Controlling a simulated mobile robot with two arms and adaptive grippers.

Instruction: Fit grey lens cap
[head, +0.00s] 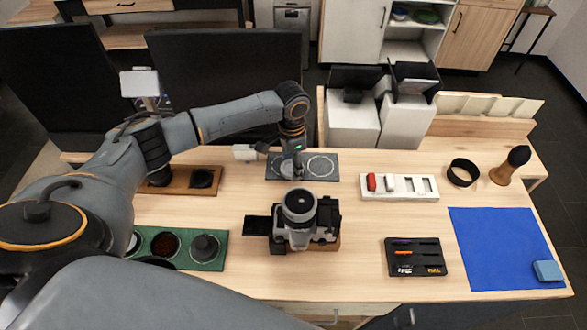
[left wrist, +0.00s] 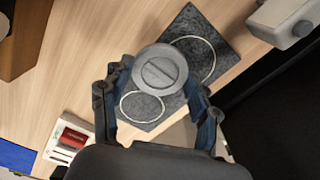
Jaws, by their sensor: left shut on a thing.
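The grey lens cap (left wrist: 160,70) is a round disc with a raised bar across its face. My left gripper (left wrist: 158,82) is shut on it, with one finger at each side. In the head view my left gripper (head: 296,166) is over the dark mat with two pale circles (head: 331,176); the cap is hard to make out there. The mat also shows beneath the cap in the left wrist view (left wrist: 208,72). The camera (head: 322,232) stands in front of the mat, its lens (head: 299,205) facing up, side screen folded out. My right gripper is out of view.
Right of the mat is a white tray (head: 418,194) with a red and a white block. Farther right are a black ring (head: 463,172), a brush (head: 510,166) and a blue cloth (head: 500,245). A green tray (head: 216,259) and wooden tray (head: 211,191) lie left. White boxes stand behind.

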